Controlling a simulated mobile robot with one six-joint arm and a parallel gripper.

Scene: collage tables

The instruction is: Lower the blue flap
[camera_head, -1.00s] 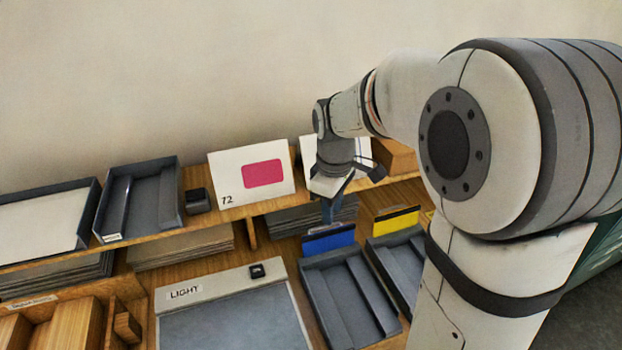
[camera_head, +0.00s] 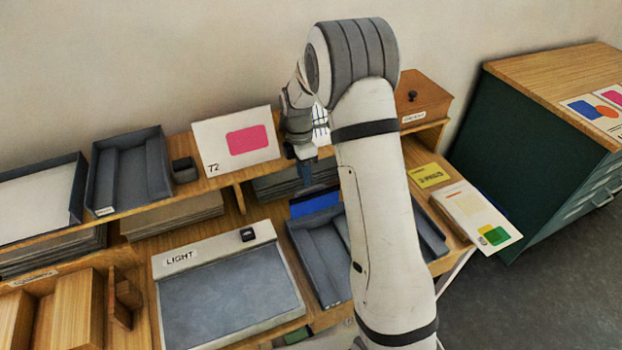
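The blue flap (camera_head: 315,203) stands tilted up at the back edge of a dark grey tray (camera_head: 308,245), right of the light box. Its right end runs close to my arm. My gripper (camera_head: 305,172) points down just above and behind the flap, in front of the shelf edge. I cannot tell whether it touches the flap. The fingers are small and seen edge-on, so their opening does not show. My arm hides the right part of the tray and most of the neighbouring tray.
The light box (camera_head: 225,290) lies left of the tray. A white card with a pink patch (camera_head: 237,142) stands on the shelf, left of my gripper. A wooden box (camera_head: 421,95) stands behind right. A green cabinet (camera_head: 530,130) is at the far right.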

